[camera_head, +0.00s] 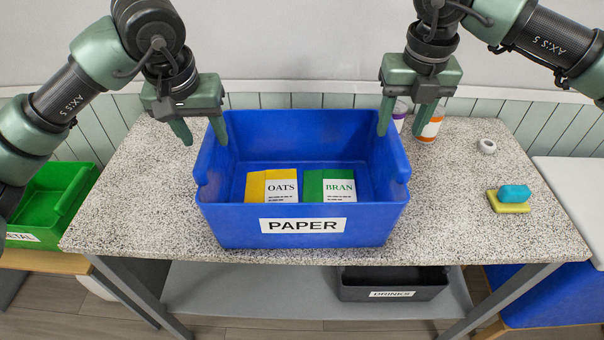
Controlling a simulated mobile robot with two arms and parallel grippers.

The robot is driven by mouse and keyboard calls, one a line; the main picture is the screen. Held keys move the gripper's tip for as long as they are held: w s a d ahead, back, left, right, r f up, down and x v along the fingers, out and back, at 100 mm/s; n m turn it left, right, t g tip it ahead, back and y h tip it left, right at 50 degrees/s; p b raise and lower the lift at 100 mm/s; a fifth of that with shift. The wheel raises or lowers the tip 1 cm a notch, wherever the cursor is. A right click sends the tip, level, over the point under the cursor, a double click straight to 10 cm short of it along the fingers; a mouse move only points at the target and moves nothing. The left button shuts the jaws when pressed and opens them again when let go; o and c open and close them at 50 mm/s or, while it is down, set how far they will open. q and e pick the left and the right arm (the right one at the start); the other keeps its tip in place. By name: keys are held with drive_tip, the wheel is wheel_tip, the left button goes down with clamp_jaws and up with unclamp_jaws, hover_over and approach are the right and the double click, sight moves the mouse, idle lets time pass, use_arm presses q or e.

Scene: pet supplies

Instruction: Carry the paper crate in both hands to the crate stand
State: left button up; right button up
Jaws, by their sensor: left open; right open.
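The blue paper crate (302,240) sits on the speckled table, with a white PAPER label on its front wall. Inside it lie a yellow OATS box (272,187) and a green BRAN box (330,187). My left gripper (202,138) is open at the crate's left side; one finger is by the rim and the other is outside it. My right gripper (401,125) is open at the far right corner of the crate, with one finger by the rim. I cannot tell whether either touches the crate. No stand is labelled as the crate stand.
The speckled table (470,215) also holds a sponge with a blue item (513,195), a white ring (487,146) and an orange-labelled jar (430,125). A green crate (55,200) stands left on a wooden-topped stand (40,262). A dark DRINKS crate (392,285) is on the lower shelf.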

sight(391, 149)
use_arm(q)
drive_tip(key=x, duration=0.8)
drive_tip(key=shift+w, duration=0.15)
use_arm(e)
drive_tip(key=f, duration=0.2)
drive_tip(key=w+f, duration=0.1)
drive_tip(key=f, duration=0.5)
drive_tip(key=shift+w, duration=0.25)
use_arm(q)
clamp_jaws()
use_arm(e)
clamp_jaws()
use_arm(q)
drive_tip(key=shift+r, duration=0.15)
use_arm(e)
drive_tip(key=shift+r, duration=0.15)
